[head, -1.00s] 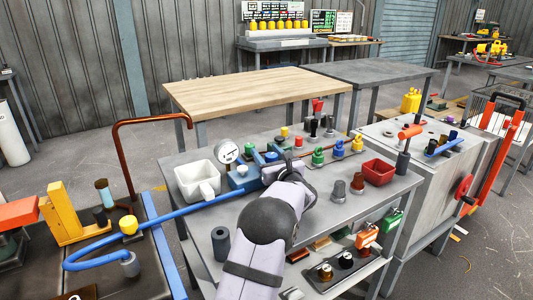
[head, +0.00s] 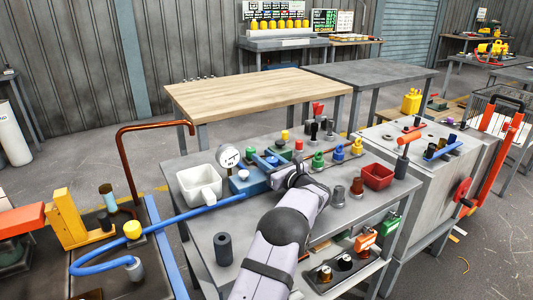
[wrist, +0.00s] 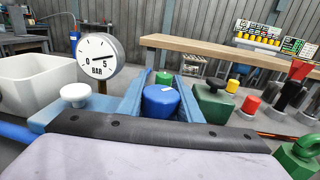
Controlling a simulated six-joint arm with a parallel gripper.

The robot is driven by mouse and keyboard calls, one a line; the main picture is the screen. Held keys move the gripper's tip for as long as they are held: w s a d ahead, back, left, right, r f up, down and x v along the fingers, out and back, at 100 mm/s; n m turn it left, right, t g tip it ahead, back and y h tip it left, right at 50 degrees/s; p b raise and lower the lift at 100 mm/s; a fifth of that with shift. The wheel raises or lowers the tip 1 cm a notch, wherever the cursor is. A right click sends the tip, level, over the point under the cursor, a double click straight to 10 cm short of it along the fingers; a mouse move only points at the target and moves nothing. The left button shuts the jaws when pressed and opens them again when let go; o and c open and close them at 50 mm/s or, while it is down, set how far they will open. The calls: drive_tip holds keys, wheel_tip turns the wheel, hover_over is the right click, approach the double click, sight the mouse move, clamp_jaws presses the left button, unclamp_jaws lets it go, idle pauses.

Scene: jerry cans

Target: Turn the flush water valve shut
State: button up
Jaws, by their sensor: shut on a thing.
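My gripper (head: 272,162) reaches over the bench top from the front, low beside the pressure gauge. In the wrist view its two blue fingers (wrist: 163,88) lie on either side of a blue round knob (wrist: 160,103) with a small white mark on top. The fingers are shut on this knob, which appears to be the flush water valve. No label on it can be read. Its lower part is hidden by my wrist. In the head view the knob is small and partly covered by the fingers.
A white dial gauge (head: 228,156) marked BAR and a white tub (head: 199,182) stand left of the gripper. Green (head: 318,158), blue and yellow (head: 357,146) knobs stand to the right, with a red bin (head: 378,176). A blue hose (head: 190,215) runs off left.

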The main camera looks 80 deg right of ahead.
sight(277, 165)
drive_tip(key=shift+w+a+r+n+t+y+p, duration=0.1)
drive_tip(key=shift+n+t+y+p, duration=0.2)
drive_tip(key=shift+n+t+y, duration=0.25)
drive_tip(key=shift+w+a+r+n+t+y+p, duration=0.1)
drive_tip(key=shift+n+t+y+p, duration=0.2)
drive_tip(key=shift+y, duration=0.35)
drive_tip(key=shift+f, duration=0.1)
drive_tip(key=o, duration=1)
drive_tip(key=shift+o, duration=0.2)
drive_tip(key=shift+f, duration=0.1)
drive_tip(key=shift+s+a, duration=0.1)
drive_tip(key=shift+v, duration=3.6)
